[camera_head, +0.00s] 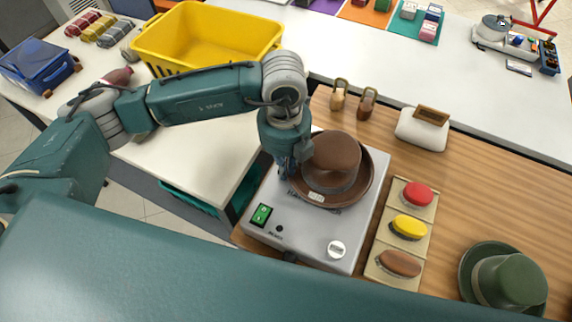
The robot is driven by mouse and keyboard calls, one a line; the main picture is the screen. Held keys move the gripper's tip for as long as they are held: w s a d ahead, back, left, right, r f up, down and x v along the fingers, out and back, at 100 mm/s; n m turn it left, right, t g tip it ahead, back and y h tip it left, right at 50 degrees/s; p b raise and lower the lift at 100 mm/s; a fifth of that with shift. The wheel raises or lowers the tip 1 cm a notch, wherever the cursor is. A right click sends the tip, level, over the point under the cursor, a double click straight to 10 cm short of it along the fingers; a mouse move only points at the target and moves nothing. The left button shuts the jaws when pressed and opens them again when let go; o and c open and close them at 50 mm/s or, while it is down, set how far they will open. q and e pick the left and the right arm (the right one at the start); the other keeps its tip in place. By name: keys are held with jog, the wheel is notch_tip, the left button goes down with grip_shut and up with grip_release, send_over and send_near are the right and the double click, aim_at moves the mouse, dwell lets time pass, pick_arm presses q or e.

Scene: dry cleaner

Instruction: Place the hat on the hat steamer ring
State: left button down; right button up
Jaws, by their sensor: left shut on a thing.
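A brown hat (332,160) with a wide brim and a darker band is over the grey steamer box (300,240). It sits crown up over the box's top, and a small pale tag shows on the front of its brim. The steamer ring is hidden under the hat, so I cannot tell whether the hat touches it. My left gripper (290,170) points down at the hat's left brim and is shut on it. The steamer has a green switch (262,215) and a white knob (336,248) on its front. My right gripper is not in view.
A tray of red, yellow and brown brushes (408,227) stands right of the steamer. A green hat (508,280) lies at the lower right. A white pad with a wooden handle (422,128) and wooden shapes are behind. A yellow basket (205,38) stands on the white table.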

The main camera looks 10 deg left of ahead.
pick_arm(q)
jog(key=shift+f, duration=0.1)
jog(key=c, duration=2.3)
grip_release()
jog(key=o, duration=0.4)
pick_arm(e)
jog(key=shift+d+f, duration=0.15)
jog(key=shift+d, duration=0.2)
pick_arm(q)
jog(key=shift+o, duration=0.2)
jog(key=shift+r, duration=0.35)
notch_tip(320, 180, up, 12)
jog(key=b, duration=0.2)
jog(key=shift+f, duration=0.15)
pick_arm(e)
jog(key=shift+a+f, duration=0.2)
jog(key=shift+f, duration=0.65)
